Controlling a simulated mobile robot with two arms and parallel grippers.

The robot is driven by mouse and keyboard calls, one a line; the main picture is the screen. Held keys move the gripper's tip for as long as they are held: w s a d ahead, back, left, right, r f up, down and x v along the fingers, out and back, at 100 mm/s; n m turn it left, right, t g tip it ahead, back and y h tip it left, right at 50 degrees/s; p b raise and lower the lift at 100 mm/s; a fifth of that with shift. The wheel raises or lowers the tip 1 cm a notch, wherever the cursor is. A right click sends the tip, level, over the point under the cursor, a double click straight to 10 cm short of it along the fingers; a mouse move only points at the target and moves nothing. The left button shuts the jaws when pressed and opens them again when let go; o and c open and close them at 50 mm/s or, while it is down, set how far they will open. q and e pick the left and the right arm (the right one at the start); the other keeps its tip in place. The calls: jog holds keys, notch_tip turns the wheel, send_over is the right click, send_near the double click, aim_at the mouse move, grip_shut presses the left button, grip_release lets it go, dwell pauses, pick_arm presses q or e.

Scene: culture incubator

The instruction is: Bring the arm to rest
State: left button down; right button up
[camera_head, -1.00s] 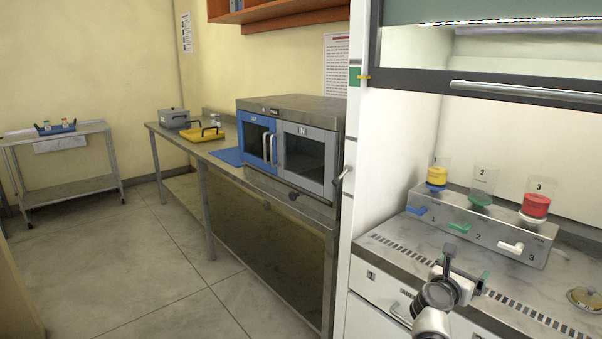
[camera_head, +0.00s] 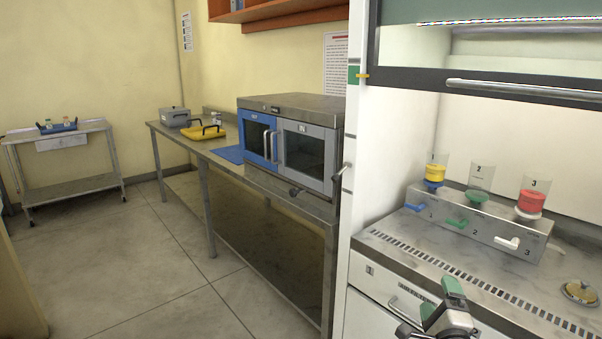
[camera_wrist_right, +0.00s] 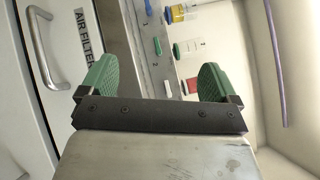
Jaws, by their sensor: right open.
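My right gripper (camera_head: 442,299) is low in the head view, in front of the fume hood's worktop and its drawer front. The right wrist view shows its two green-padded fingers (camera_wrist_right: 157,80) spread wide, with nothing held between them. Beyond the fingers, the wrist view shows the hood's valve block and a white drawer front with a handle. My left gripper is in neither view.
The grey valve block (camera_head: 472,231) with blue, green and white levers stands on the perforated worktop (camera_head: 400,246). A brass lid (camera_head: 581,292) lies at right. The incubator (camera_head: 290,146) stands on a steel bench at left. Floor (camera_head: 130,262) in front is clear.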

jog(key=s+a+f+n+g+y, duration=0.35)
jog(key=s+a+f+n, duration=0.2)
jog(key=s+n, duration=0.3)
jog(key=s+a+f+n+g+y, duration=0.35)
jog(key=s+f+n+g, duration=0.2)
jog(key=s+n, duration=0.3)
jog(key=s+f+n+g+h, duration=0.15)
jog(key=s+n+g, duration=0.25)
jog(key=s, duration=0.6)
jog(key=s+f+n+g+h, duration=0.1)
jog(key=s+n+g+h, duration=0.2)
jog(key=s, duration=0.8)
notch_tip(320, 180, down, 22)
jog(key=g+p, duration=0.1)
jog(key=p, duration=0.3)
jog(key=s+d+f+g+p, duration=0.1)
jog(key=s+d+f+p, duration=0.1)
jog(key=s+f, duration=1.1)
jog(key=s+p, duration=0.1)
jog(key=s, duration=0.2)
jog(key=shift+s+n+g, duration=0.3)
jog(key=shift+s+n, duration=0.1)
